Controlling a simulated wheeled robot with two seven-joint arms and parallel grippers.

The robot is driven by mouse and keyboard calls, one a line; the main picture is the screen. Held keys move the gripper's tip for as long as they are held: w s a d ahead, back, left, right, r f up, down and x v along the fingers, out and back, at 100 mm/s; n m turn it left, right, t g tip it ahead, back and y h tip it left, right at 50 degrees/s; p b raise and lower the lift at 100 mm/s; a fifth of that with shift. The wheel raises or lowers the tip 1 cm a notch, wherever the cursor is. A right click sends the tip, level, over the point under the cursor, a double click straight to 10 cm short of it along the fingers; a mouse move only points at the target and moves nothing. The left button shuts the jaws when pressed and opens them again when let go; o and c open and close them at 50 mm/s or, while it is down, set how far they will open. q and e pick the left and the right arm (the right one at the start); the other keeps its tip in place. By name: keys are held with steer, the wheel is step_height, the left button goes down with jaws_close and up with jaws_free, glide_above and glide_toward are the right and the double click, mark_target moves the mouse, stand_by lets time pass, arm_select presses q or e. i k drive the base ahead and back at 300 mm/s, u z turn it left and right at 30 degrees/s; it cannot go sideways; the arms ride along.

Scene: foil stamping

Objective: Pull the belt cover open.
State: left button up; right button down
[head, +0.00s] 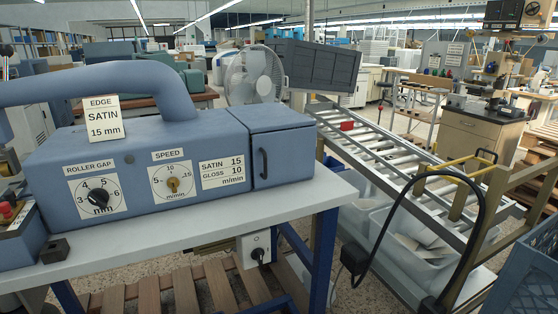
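The belt cover (288,152) is a blue-grey box-shaped panel on the right end of the blue-grey machine (130,140). It looks shut, with a dark seam between it and the machine body. A black vertical bar handle (264,164) is on its front face, near the left edge. The machine stands on a light grey table (200,232). Neither of my grippers shows in the head view, and nothing touches the cover or its handle.
The machine's front carries a roller gap dial (99,198) and a speed dial (173,184). A roller conveyor (390,155) runs on the right, with grey bins (405,240) below. A black cable (383,232) arches there. The space before the cover is clear.

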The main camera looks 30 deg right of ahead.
mark_target(280, 157)
steer(key=z, duration=0.3)
steer(key=k, duration=0.5)
steer(key=z, duration=0.75)
steer(key=i, duration=0.95)
steer(key=u, duration=0.75)
